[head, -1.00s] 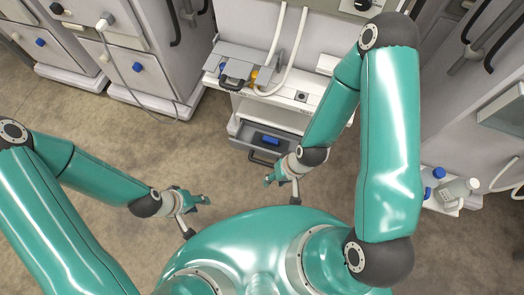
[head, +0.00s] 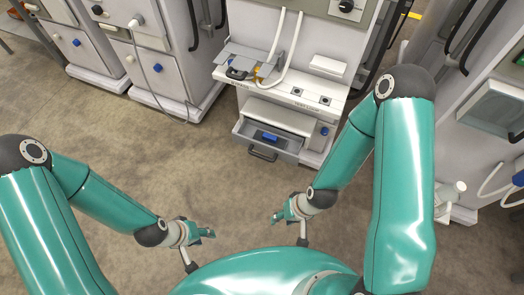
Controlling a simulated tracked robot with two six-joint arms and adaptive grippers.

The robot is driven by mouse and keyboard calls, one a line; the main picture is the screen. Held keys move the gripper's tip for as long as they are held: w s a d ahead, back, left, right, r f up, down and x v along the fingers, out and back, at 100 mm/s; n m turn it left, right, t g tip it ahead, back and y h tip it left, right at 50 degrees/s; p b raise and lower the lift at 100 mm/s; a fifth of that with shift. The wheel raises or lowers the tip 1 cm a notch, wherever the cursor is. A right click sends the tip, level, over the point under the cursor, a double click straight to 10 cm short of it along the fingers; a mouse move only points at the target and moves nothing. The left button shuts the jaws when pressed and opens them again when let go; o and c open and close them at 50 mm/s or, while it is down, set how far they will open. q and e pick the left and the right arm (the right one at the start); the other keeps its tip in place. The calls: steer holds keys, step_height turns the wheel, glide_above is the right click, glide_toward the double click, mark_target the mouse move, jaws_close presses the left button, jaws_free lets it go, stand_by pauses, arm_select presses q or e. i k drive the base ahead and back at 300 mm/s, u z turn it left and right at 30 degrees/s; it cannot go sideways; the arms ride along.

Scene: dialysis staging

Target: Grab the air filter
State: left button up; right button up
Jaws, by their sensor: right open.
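A small blue item (head: 268,136) lies in the open drawer (head: 290,143) low in the middle machine; I cannot tell for sure whether it is the air filter. My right gripper (head: 278,217) is open, over the floor in front of the drawer and apart from it. No object shows in it. My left gripper (head: 209,233) is further left, also over bare floor and touching nothing that I can see. Its fingers are too small to tell whether they are open or shut.
The middle machine (head: 275,95) has a worktop above the drawer, with a grey tray-like part (head: 245,60) and white hoses (head: 285,55) on it. Grey cabinets (head: 85,50) stand at the left, more equipment (head: 500,105) at the right. The floor (head: 110,130) in front is clear.

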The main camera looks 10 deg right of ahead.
mark_target(265, 138)
steer(key=z, duration=0.2)
steer(key=i, duration=0.85)
steer(key=u, duration=0.1)
